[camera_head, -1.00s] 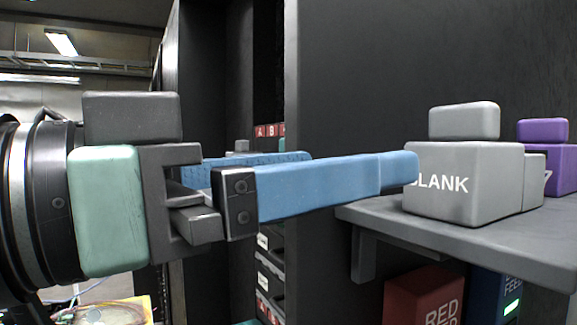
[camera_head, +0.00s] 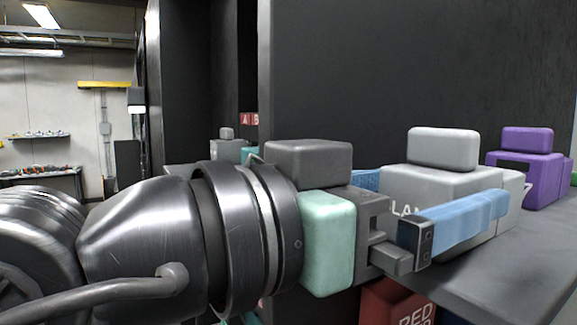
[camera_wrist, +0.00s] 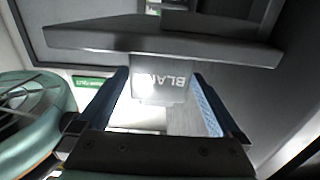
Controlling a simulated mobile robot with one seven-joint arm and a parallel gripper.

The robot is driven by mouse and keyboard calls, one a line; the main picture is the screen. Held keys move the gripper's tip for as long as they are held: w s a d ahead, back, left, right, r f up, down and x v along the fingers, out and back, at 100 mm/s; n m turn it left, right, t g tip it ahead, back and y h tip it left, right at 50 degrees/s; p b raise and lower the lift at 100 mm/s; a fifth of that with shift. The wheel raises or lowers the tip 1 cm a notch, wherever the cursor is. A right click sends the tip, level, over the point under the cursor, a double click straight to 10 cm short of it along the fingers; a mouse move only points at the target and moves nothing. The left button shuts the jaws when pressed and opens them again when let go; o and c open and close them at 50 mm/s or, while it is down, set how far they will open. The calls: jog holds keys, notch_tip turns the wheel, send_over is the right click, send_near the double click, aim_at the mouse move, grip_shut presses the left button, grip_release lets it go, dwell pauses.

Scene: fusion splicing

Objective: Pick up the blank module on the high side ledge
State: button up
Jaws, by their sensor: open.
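The grey blank module (camera_head: 440,180), lettered BLANK with a raised grey knob (camera_head: 443,148) on top, sits on the dark side ledge (camera_head: 500,280). My gripper (camera_head: 440,195) is open at the module, with its near blue finger passing in front of the module's near side. The far finger is mostly hidden behind the module and wrist. In the wrist view the module's lettered face (camera_wrist: 165,82) appears between the two blue fingers of my gripper (camera_wrist: 160,85), with a bright glare on it. I cannot tell whether either finger touches it.
A purple module (camera_head: 527,170) stands on the ledge just beyond the blank module. A red module (camera_head: 395,303) sits below the ledge. A dark panel (camera_head: 400,70) rises behind the ledge. Another grey-topped module (camera_head: 227,140) stands farther back on the left.

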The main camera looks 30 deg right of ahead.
jog(key=d+p, duration=0.1)
jog(key=d, duration=0.2)
jog(key=shift+d, duration=0.15)
jog(key=shift+a, duration=0.2)
jog(key=c, duration=1.3)
jog(key=shift+r, duration=0.1)
jog(key=shift+c, duration=0.2)
